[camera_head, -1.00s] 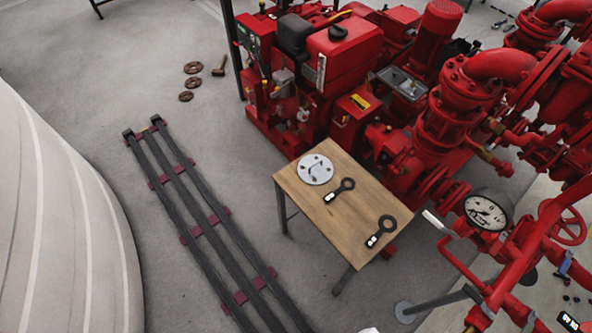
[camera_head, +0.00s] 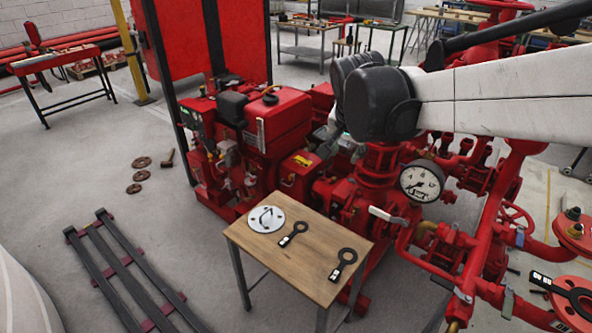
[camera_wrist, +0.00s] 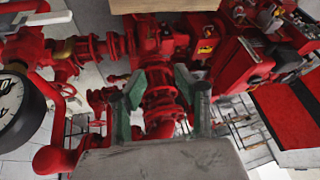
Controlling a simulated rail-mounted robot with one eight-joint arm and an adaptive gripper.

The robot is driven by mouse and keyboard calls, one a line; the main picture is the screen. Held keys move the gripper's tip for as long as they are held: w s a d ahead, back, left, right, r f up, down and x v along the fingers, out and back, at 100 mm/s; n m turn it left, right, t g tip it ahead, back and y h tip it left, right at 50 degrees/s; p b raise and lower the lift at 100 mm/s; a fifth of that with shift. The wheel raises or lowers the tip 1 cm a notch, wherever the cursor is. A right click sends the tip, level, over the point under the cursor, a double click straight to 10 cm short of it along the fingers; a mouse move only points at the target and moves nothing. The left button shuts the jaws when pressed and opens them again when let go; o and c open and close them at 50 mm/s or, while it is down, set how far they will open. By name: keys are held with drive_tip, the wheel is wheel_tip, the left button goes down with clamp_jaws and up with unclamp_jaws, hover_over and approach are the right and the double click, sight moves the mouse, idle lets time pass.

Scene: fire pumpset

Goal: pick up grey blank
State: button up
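Red pipework lies beyond the fingers. The grey disc does not show in the wrist view.
Two black ring-ended plates (camera_head: 294,233) (camera_head: 344,264) lie on the table beside the disc. A red pump engine (camera_head: 265,125) stands behind it. Red pipes and a pressure gauge (camera_head: 422,182) crowd the right. Dark rails (camera_head: 125,270) lie on the floor at left.

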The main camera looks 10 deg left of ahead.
drive_tip(key=w+a+f+m+b, duration=0.1)
drive_tip(key=w+a+f+b, duration=0.45)
drive_tip(key=a+f, duration=0.7)
drive_tip(key=m+b, duration=0.2)
drive_tip(key=b, duration=0.3)
approach(266, 211)
drive_tip(key=f, duration=0.1)
drive_tip(key=w+a+f+b, duration=0.1)
drive_tip(key=f, duration=0.1)
drive_tip(key=f+b, duration=0.1)
drive_tip(key=shift+w+a+f, duration=0.15)
drive_tip(key=shift+a+f, duration=0.05)
drive_tip(key=shift+a, duration=0.1)
drive_tip(key=shift+w+d+f+b, duration=0.2)
drive_tip(key=shift+w+f+b, duration=0.15)
drive_tip(key=shift+w+f, duration=0.25)
drive_tip(key=shift+w+d+f+b, duration=0.25)
drive_tip(key=shift+w+f+b, duration=0.15)
drive_tip(key=shift+f, duration=0.45)
drive_tip(key=shift+w+d+f+b, duration=0.2)
drive_tip(key=shift+w+f+b, duration=0.1)
drive_tip(key=shift+w+f, duration=0.4)
drive_tip(key=shift+f, duration=0.45)
drive_tip(key=shift+r, duration=0.1)
clamp_jaws()
